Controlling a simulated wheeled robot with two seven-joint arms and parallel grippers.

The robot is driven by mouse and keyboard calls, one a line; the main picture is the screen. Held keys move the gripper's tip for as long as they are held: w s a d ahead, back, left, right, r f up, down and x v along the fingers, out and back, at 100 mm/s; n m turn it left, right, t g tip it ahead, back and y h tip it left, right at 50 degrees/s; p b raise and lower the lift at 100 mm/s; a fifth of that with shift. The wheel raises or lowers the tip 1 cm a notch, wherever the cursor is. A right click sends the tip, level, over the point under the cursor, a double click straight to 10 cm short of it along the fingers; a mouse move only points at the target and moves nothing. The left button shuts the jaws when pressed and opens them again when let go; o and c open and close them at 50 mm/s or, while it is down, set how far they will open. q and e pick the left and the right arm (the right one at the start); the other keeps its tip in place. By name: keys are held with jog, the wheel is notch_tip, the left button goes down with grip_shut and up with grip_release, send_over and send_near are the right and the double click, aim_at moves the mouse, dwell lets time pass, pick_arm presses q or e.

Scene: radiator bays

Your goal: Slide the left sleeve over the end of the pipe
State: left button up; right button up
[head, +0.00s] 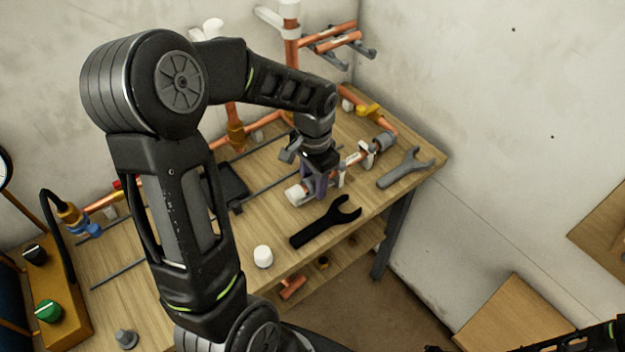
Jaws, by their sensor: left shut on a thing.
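My left gripper (314,188) points down over the workbench and is shut at the left end of the copper pipe (352,160). The white left sleeve (295,194) shows just left of the fingers, in line with the pipe. My wrist and fingers hide the contact, so I cannot tell how far the sleeve is over the pipe end. The pipe lies in white clips (367,154), and a grey sleeve (384,142) is around its right part. My right arm shows only at the lower right edge; its gripper is not clearly seen.
On the wooden workbench (225,270), a black wrench (325,222) lies in front of the gripper and a grey wrench (405,168) to the right. A white cap (263,256) stands near the front edge. Upright copper pipes (291,50) stand behind.

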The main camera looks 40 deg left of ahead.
pick_arm(q)
jog(key=shift+c, duration=1)
jog(key=shift+w, duration=0.15)
jog(key=shift+w+d, duration=0.2)
jog(key=shift+w, duration=0.4)
jog(key=shift+w+d, duration=0.2)
jog(key=shift+w, duration=0.35)
jog(key=o, duration=1.1)
notch_tip(320, 180, up, 7)
jog(key=p, duration=0.5)
